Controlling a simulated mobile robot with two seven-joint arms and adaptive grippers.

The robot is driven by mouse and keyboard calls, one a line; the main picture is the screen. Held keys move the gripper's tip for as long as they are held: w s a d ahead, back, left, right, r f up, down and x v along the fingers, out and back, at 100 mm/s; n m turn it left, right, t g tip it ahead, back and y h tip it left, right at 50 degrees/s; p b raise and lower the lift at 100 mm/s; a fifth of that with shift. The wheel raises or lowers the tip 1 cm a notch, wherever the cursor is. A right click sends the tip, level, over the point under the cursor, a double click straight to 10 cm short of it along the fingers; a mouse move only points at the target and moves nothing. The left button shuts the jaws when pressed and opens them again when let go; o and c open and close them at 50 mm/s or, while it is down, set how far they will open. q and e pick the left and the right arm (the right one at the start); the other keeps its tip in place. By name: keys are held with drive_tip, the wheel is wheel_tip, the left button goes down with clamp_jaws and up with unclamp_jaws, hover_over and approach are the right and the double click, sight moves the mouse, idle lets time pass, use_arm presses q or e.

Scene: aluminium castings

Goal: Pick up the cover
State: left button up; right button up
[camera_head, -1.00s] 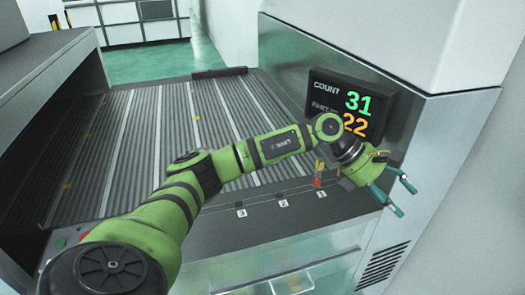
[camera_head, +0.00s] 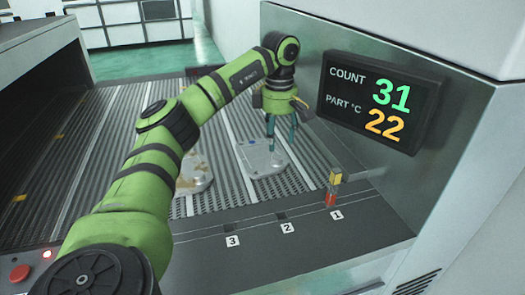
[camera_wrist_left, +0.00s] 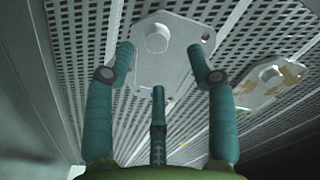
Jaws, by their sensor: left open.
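A flat grey metal cover (camera_head: 262,160) with a round boss lies on the slatted conveyor, towards its right side. In the left wrist view the cover (camera_wrist_left: 165,58) lies ahead of the fingers, its boss near the far end. My left gripper (camera_head: 281,138) points down over the cover with its fingers apart. In the left wrist view the open fingers (camera_wrist_left: 160,60) stand on either side of the cover; I cannot tell whether they touch it. A second, brown-stained cover (camera_head: 194,174) lies to the left, partly hidden by my arm; it also shows in the left wrist view (camera_wrist_left: 270,82).
A display (camera_head: 380,100) reading count 31 and part 22 °C is on the machine wall at right. A small red and yellow post (camera_head: 333,187) stands by label 1 on the front ledge. A housing (camera_head: 40,110) borders the conveyor at left.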

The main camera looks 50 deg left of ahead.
sight(277, 157)
use_arm(q)
drive_tip(key=shift+a+f+p, duration=0.1)
drive_tip(key=shift+f+p, duration=0.45)
drive_tip(key=shift+f, duration=0.4)
drive_tip(key=shift+w+f+p, duration=0.15)
drive_tip(key=shift+f+p, duration=0.35)
drive_tip(key=shift+f, duration=0.2)
wheel_tip(277, 157, down, 3)
drive_tip(key=shift+f+p, duration=0.1)
drive_tip(key=shift+p, duration=0.25)
drive_tip(key=shift+w, duration=0.1)
clamp_jaws()
use_arm(e)
drive_tip(key=s+r, duration=0.1)
drive_tip(key=s+d+r, duration=0.1)
drive_tip(key=shift+d+r, duration=0.15)
drive_tip(key=shift+r, duration=0.25)
